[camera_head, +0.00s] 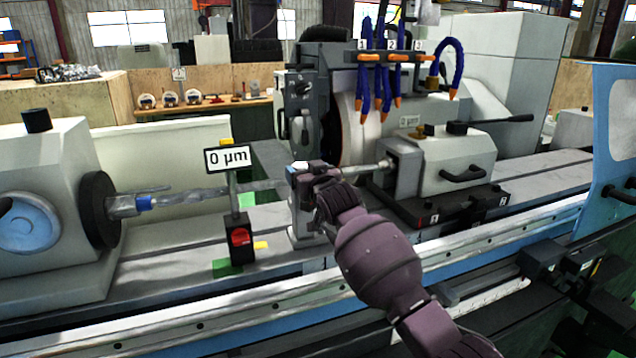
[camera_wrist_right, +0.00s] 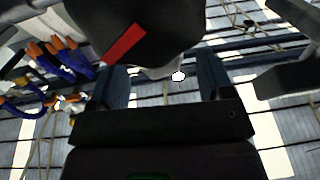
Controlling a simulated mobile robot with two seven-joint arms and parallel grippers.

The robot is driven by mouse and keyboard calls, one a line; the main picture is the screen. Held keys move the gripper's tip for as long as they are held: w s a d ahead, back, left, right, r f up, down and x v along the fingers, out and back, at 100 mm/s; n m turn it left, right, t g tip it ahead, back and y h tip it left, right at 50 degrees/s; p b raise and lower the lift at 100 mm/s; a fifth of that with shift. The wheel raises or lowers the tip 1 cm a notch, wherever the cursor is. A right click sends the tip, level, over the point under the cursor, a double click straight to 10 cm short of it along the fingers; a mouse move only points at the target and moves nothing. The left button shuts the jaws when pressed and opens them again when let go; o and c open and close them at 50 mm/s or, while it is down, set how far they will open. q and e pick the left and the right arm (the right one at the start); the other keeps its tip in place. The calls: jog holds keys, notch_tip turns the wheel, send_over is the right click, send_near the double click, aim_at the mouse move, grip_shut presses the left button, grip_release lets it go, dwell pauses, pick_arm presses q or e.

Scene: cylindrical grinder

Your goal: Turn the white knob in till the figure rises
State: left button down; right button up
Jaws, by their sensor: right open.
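The display (camera_head: 227,158) on a post left of centre reads "0 µm". My right gripper (camera_head: 303,174) is in the middle of the head view, at the top of a grey upright block (camera_head: 303,232) on the machine bed. A small white piece (camera_head: 299,167) shows at its fingers; I cannot tell for sure that it is the white knob. In the right wrist view my right gripper (camera_wrist_right: 163,82) has its two fingers apart. A dark body with a red mark (camera_wrist_right: 125,44) lies just beyond them, and a small white spot (camera_wrist_right: 178,77) shows between them. My left gripper is not in view.
The long workpiece (camera_head: 150,201) runs from the left headstock (camera_head: 45,190) towards the tailstock (camera_head: 445,162). The grinding wheel (camera_head: 350,120) and blue coolant hoses (camera_head: 378,85) stand behind my right gripper.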

jog(key=v, duration=0.7)
jog(key=shift+s+d, duration=0.15)
jog(key=shift+s, duration=0.25)
dwell(1.1)
dwell(0.7)
